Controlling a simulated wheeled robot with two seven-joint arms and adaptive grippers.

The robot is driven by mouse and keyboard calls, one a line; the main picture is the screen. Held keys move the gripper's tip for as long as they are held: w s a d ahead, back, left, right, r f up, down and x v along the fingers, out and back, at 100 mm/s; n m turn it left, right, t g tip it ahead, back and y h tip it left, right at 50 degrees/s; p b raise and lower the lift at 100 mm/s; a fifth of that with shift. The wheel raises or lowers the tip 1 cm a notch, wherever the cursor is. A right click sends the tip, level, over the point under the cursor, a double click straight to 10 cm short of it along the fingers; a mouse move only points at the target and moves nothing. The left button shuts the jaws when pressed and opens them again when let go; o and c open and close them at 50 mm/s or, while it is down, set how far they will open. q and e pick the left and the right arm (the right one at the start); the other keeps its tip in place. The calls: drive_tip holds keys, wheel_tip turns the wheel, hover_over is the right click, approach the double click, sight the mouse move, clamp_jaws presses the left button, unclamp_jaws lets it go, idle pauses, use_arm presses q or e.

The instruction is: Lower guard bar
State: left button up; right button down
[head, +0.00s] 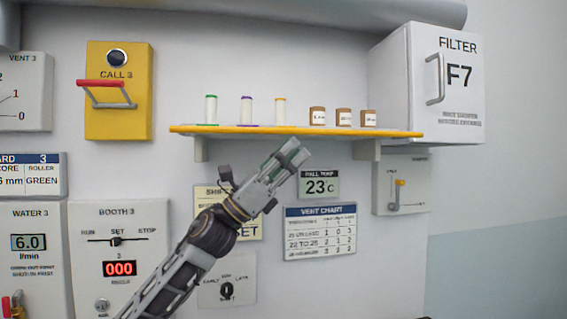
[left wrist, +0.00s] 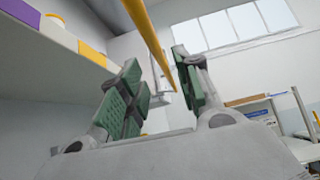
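The likely guard bar (head: 107,84) is a U-shaped bar with a red grip and grey arms on the yellow CALL 3 panel (head: 97,120). It juts out from the panel below a dark round button (head: 116,58). My left gripper (head: 297,150) is well to the right of it, in front of the wall just under the yellow shelf's front edge. In the left wrist view its green-padded fingers (left wrist: 158,85) stand apart with nothing clasped. A yellow strip (left wrist: 150,40) crosses the view between them; I cannot tell its depth. My right gripper does not show.
The yellow-edged shelf (head: 225,130) carries spools (head: 246,110) and small brown boxes (head: 343,116). A FILTER cabinet (head: 445,85) juts out at the right. The BOOTH 3 panel (head: 120,275) is below the yellow panel. The wall between shelf and yellow panel is bare.

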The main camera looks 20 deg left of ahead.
use_arm(q)
drive_tip(key=shift+v, duration=1)
